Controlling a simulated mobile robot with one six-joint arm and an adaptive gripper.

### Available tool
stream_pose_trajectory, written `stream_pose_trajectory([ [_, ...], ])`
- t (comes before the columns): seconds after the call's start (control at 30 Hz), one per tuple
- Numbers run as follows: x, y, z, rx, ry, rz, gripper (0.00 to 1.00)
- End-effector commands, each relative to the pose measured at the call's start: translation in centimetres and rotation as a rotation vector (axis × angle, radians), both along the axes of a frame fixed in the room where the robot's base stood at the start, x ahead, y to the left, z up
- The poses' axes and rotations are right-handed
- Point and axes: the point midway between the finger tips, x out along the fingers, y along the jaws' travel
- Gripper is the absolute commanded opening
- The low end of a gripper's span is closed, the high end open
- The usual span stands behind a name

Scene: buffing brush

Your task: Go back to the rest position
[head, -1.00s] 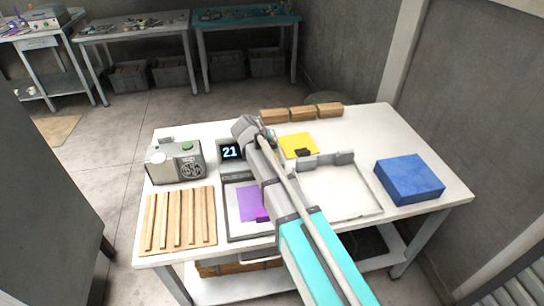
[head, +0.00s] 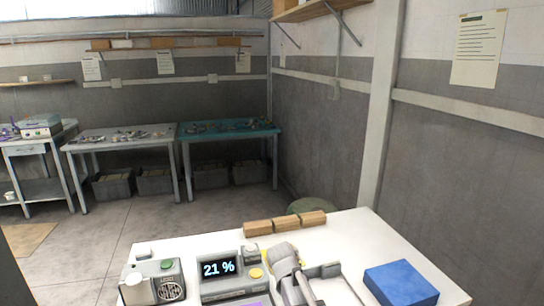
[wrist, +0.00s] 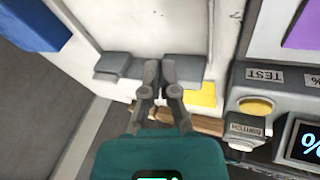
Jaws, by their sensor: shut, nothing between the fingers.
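My gripper (wrist: 160,75) is shut and empty in the wrist view, its two grey fingers together above the work table. Its fingertips lie in front of a grey raised bar and the yellow square (wrist: 203,97), seemingly above them. In the head view my grey arm end (head: 285,255) shows over the table (head: 350,235), just right of the display unit (head: 219,268), which reads "21 %". The fingers are not clear there. The wrist view shows the display unit (wrist: 303,140) at the right, with TEST and SWITCH labels and a yellow button (wrist: 256,107).
A blue block (head: 400,282) lies at the table's right; it also shows in the wrist view (wrist: 35,22). A grey device (head: 152,282) stands at the left. Benches (head: 125,138) stand at the far wall, with open floor before them.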

Motion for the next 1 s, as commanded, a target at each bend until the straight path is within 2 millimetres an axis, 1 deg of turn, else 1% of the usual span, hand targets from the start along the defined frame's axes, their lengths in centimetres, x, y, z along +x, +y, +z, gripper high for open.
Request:
stream_pose_trajectory([
  [0.03,-2.1,-1.7,-0.2,0.028,0.033,-0.019,0.0],
  [0.2,-7.2,-5.3,-0.8,0.133,0.143,-0.056,0.0],
  [0.3,-10.0,-6.8,-1.0,0.197,0.197,-0.069,0.0],
  [0.4,-12.3,-7.8,-1.1,0.253,0.239,-0.077,0.0],
  [0.5,-14.0,-8.4,-1.1,0.297,0.268,-0.08,0.0],
  [0.6,-14.8,-8.6,-1.1,0.324,0.283,-0.081,0.0],
  [0.67,-15.1,-8.7,-1.1,0.331,0.289,-0.08,0.0],
  [1.0,-15.1,-8.7,-1.1,0.334,0.291,-0.08,0.0],
])
